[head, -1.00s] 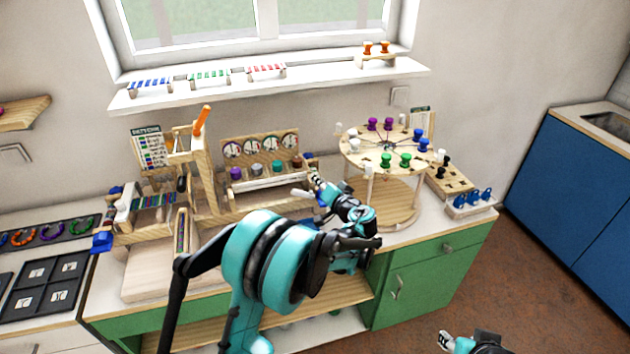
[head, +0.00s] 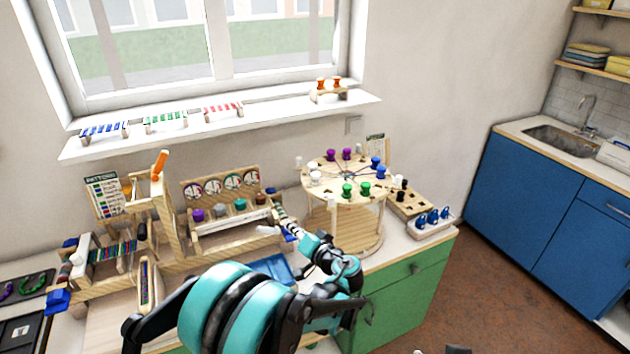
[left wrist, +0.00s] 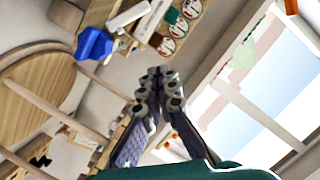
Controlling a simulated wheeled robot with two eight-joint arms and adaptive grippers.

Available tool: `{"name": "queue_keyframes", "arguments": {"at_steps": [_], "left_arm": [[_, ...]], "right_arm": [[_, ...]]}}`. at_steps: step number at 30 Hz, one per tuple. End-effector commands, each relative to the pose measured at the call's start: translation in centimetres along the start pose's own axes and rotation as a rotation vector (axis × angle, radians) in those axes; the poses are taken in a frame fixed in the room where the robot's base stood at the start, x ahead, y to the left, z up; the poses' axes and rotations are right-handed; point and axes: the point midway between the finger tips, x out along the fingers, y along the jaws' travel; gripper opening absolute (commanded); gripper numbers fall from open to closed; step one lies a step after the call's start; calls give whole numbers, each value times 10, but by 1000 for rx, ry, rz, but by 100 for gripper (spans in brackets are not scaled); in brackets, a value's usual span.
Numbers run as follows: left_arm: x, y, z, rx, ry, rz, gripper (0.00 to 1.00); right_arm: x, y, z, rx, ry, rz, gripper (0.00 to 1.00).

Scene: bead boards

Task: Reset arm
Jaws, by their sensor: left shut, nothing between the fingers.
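My left gripper (head: 286,224) is in front of the right end of the wooden bead board (head: 230,222), left of the round wooden stand (head: 318,190). Its fingers are together with nothing between them. In the left wrist view the two dark fingers (left wrist: 158,82) meet at their tips, with the board's dials and a blue piece (left wrist: 94,44) beyond. My left arm covers part of the worktop. Of my right arm only a small dark part shows at the bottom edge of the head view; its fingers cannot be made out.
The round stand carries several coloured knobs. A blue tray (head: 280,268) lies below my left gripper. A pattern frame (head: 115,250) is at left. The window sill (head: 270,112) is above.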

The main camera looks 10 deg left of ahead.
Motion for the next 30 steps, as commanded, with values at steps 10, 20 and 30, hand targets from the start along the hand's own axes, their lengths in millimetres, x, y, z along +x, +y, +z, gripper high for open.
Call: {"name": "queue_keyframes", "arguments": {"at_steps": [10,20,30], "left_arm": [[-16,-55,39,-7,-171,172,0],[-95,-110,122,-88,-372,513,0],[-193,-116,186,-247,-429,815,0]], "right_arm": [[0,0,0,0,0,0,40],[0,0,0,0,0,0,40],[0,0,0,0,0,0,40]]}}
